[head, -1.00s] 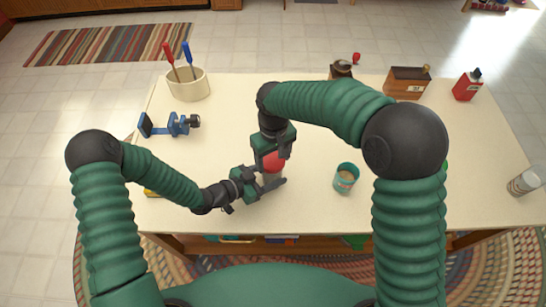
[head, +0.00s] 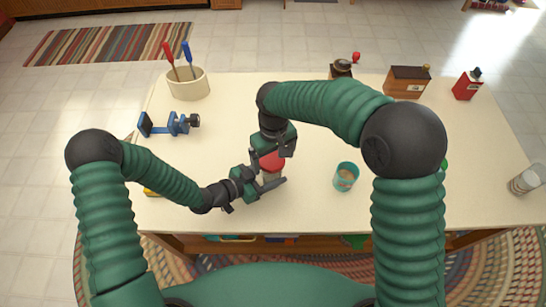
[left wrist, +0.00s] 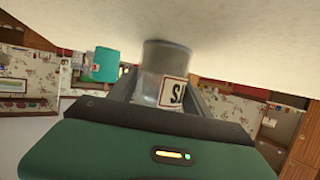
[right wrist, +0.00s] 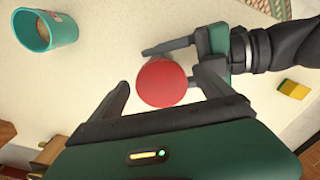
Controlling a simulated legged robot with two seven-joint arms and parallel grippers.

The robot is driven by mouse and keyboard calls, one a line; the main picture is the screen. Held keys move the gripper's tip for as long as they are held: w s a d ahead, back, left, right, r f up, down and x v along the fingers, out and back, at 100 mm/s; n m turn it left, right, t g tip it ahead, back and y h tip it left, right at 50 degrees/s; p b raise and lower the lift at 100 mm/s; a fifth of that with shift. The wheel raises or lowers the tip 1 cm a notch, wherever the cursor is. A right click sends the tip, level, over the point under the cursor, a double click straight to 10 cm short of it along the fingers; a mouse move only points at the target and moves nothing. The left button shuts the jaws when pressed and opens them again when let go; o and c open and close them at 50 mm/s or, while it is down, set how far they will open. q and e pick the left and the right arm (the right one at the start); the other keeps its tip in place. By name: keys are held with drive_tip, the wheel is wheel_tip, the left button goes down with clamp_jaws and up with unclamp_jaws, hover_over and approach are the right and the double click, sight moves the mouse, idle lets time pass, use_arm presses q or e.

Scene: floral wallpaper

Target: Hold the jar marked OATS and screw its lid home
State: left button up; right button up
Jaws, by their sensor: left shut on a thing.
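A clear jar (left wrist: 160,62) is gripped low by my left gripper (head: 266,186), which is shut around it on the table. The jar's label (left wrist: 177,92) shows only partly, starting with an S-like letter; I cannot read the whole word. A round red lid (right wrist: 162,82) sits on top of the jar; it also shows in the head view (head: 272,162). Whether it is fully seated I cannot tell. My right gripper (right wrist: 165,88) is above the lid, its fingers on either side with small gaps showing, so it is open.
A teal cup (head: 346,177) stands just right of the jar. A blue clamp-like tool (head: 178,124) and a crock (head: 187,84) with tools are at left. A wooden box (head: 407,82), red can (head: 467,85) and grinder (head: 341,70) stand at the back. A glass jar (head: 525,181) is at right.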

sight(273, 160)
drive_tip(key=shift+o, duration=0.9)
drive_tip(key=shift+r, duration=3.6)
drive_tip(key=shift+c, duration=1)
drive_tip(key=shift+w+a+r, duration=0.25)
drive_tip(key=shift+w+r, duration=0.1)
drive_tip(key=shift+r, duration=0.25)
drive_tip(key=shift+c, duration=0.6)
wheel_tip(273, 160, down, 9)
drive_tip(key=shift+r, duration=0.15)
drive_tip(key=n, duration=0.5)
drive_tip(key=shift+n, duration=0.4)
